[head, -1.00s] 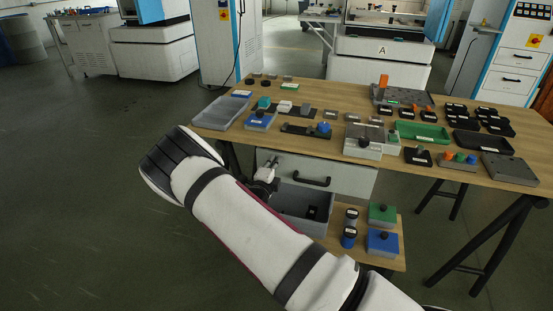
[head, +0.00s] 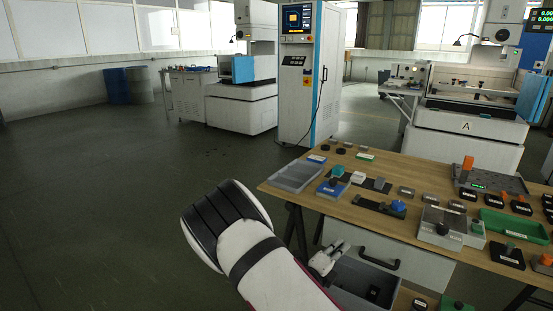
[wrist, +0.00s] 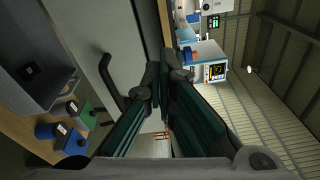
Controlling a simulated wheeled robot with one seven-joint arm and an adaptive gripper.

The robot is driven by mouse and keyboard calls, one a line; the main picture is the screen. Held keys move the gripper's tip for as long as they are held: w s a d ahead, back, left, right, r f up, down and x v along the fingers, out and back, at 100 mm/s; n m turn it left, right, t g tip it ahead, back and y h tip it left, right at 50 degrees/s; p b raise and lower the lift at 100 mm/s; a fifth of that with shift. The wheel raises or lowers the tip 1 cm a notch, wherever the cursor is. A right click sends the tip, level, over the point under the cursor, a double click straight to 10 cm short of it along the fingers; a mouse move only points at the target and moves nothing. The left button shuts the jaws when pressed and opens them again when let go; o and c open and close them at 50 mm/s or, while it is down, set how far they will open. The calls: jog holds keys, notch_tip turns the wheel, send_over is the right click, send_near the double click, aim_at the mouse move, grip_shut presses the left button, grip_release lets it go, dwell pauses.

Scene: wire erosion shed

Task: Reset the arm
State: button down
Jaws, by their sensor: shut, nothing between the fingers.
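My gripper (head: 326,262) is in front of the workbench, beside the pale drawer front (head: 352,240) and to the left of its black handle. The white arm reaches up from the bottom of the head view and bends at a dark-ribbed elbow. In the wrist view the gripper's two dark green fingers (wrist: 163,85) come together at their tips with nothing between them. The drawer front and its handle (wrist: 108,78) show to the left of the fingers there.
A grey bin (head: 350,284) sits below the drawer front, close to the gripper. The wooden workbench (head: 318,208) carries trays, blocks and tools. Blue and green boxes (wrist: 78,140) are near the bin. The floor to the left (head: 100,220) is clear.

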jog(key=s+d+r+m+g+h, duration=0.1)
jog(key=s+d+r+m+g, duration=0.35)
jog(key=r+m, duration=0.3)
jog(key=s+d+r+m+g+h, duration=0.2)
jog(key=s+d+r+m+g, duration=0.3)
jog(key=m, duration=0.3)
jog(key=s+d+r+m+g+y, duration=0.1)
jog(key=s+r+m+g+y, duration=0.5)
jog(key=s+m, duration=0.7)
jog(key=s+a+r+m+t+y, duration=0.25)
jog(key=s+a+m+y, duration=0.35)
jog(key=s, duration=0.5)
jog(key=s+a+r+m+t+y, duration=0.1)
jog(key=s+a+r+m+y, duration=0.3)
jog(key=s+a+m, duration=0.45)
notch_tip(320, 180, up, 16)
jog(key=s+d+t+p, duration=0.1)
jog(key=s+t+p, duration=0.1)
jog(key=p, duration=1.2)
jog(key=shift+s+d+t, duration=0.25)
jog(key=shift+d+t, duration=0.15)
jog(key=shift+t, duration=0.2)
